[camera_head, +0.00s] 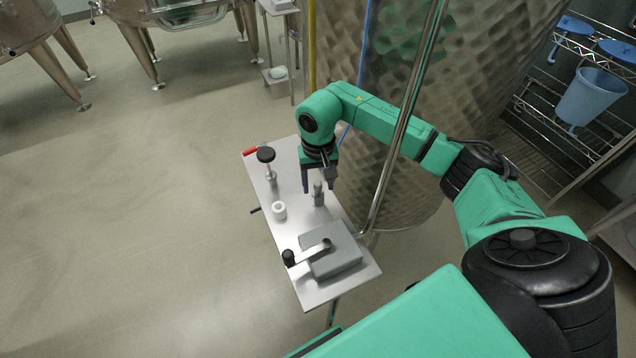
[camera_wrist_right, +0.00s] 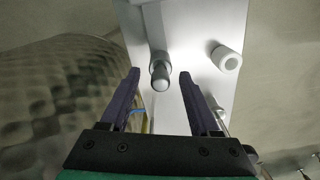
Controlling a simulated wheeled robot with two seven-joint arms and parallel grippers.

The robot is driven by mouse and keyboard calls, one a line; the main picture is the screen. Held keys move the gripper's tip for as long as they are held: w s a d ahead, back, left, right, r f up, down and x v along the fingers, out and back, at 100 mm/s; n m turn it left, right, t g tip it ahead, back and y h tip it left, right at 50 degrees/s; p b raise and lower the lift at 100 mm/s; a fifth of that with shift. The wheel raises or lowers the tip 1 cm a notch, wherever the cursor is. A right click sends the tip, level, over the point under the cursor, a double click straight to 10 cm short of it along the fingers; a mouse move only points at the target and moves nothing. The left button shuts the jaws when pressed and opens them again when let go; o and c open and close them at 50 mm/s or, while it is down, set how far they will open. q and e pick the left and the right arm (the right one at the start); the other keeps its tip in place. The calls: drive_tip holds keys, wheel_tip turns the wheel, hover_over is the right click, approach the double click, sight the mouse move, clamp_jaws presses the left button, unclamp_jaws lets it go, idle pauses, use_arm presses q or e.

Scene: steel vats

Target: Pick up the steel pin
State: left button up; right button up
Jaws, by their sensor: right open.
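The steel pin (camera_head: 318,197) stands upright on a small steel table (camera_head: 350,222), a grey cylinder with a rounded top. In the right wrist view the pin (camera_wrist_right: 160,70) shows between and just beyond the fingertips. My right gripper (camera_head: 319,182) points down right by the pin's top, its two dark fingers apart and empty. The right gripper (camera_wrist_right: 160,76) also shows open in the wrist view, with a gap on each side of the pin. I cannot tell exactly how far the tips are above it. My left gripper is not in view.
A white ring (camera_head: 279,211), a black-knobbed post (camera_head: 267,160) and a grey block with a crank handle (camera_head: 331,252) are on the table. A red-handled item (camera_head: 250,151) lies at its far edge. A large dimpled vat (camera_head: 410,130) and its pipe stand close on the right.

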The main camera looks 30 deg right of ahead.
drive_tip(key=shift+f, duration=0.15)
clamp_jaws()
drive_tip(key=shift+w+r+b, duration=0.1)
drive_tip(key=shift+r+b, duration=0.2)
drive_tip(key=shift+r, duration=0.2)
wheel_tip(320, 180, up, 21)
drive_tip(key=p, duration=0.3)
